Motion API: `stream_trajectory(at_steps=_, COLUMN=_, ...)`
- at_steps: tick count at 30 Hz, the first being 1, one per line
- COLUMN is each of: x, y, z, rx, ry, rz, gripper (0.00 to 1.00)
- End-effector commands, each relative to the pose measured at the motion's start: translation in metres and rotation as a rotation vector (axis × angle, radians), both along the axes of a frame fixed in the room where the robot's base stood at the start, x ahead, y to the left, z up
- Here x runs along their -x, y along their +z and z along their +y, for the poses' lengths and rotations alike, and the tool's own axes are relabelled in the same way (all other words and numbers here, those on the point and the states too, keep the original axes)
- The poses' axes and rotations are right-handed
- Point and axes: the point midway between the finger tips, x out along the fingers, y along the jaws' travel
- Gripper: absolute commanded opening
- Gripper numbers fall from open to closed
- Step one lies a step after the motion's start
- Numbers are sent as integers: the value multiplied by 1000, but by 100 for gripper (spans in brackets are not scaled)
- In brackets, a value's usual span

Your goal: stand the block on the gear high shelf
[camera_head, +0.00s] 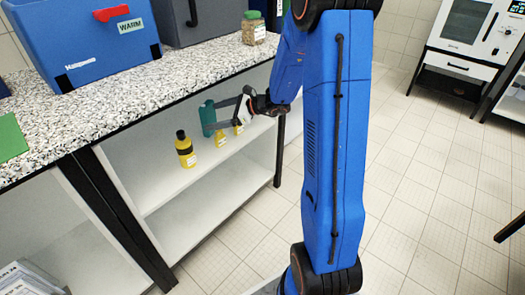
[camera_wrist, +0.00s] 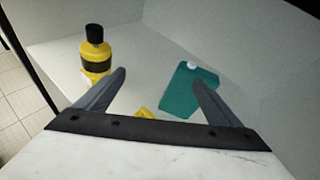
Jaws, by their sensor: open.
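My gripper (camera_head: 224,113) is open and reaches in over the white shelf (camera_head: 165,185) under the worktop. A teal, flat-sided piece (camera_head: 207,118) stands by its fingertips; in the wrist view the piece (camera_wrist: 187,92) lies close to the right finger, with a small white round part at its top. I cannot tell whether they touch. Small yellow pieces with pale labels (camera_head: 220,139) sit on the shelf near the fingers. One yellow corner (camera_wrist: 143,112) shows low between the fingers in the wrist view. I cannot tell which piece is the block. Nothing is clearly gripped.
A yellow bottle with a black cap (camera_head: 185,153) stands on the shelf left of the gripper; it also shows in the wrist view (camera_wrist: 95,54). The speckled worktop (camera_head: 150,100) lies above, with a blue box (camera_head: 85,40) and a jar (camera_head: 253,30).

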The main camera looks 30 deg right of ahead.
Motion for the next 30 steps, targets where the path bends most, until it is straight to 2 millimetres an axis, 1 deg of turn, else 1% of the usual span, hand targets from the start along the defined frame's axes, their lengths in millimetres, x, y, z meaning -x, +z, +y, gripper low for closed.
stream_trajectory(at_steps=1, x=15, y=13, z=14, rx=48, ry=57, rz=-27, gripper=87)
stream_trajectory(at_steps=3, x=37, y=24, z=32, rx=117, ry=140, rz=-59, gripper=87)
stream_trajectory(at_steps=5, x=56, y=33, z=45, rx=179, ry=210, rz=-88, gripper=87)
stream_trajectory(at_steps=6, x=69, y=38, z=53, rx=219, ry=256, rz=-108, gripper=87)
stream_trajectory(at_steps=8, x=89, y=45, z=64, rx=281, ry=326, rz=-137, gripper=87)
stream_trajectory(at_steps=9, x=102, y=49, z=70, rx=322, ry=370, rz=-156, gripper=87)
stream_trajectory(at_steps=11, x=122, y=55, z=79, rx=384, ry=436, rz=-187, gripper=87)
stream_trajectory(at_steps=15, x=168, y=64, z=92, rx=532, ry=588, rz=-257, gripper=87)
stream_trajectory(at_steps=19, x=210, y=70, z=99, rx=672, ry=725, rz=-323, gripper=87)
stream_trajectory(at_steps=23, x=249, y=74, z=99, rx=815, ry=858, rz=-390, gripper=87)
stream_trajectory(at_steps=24, x=261, y=75, z=98, rx=859, ry=898, rz=-409, gripper=87)
stream_trajectory(at_steps=30, x=314, y=78, z=84, rx=1088, ry=1090, rz=-504, gripper=87)
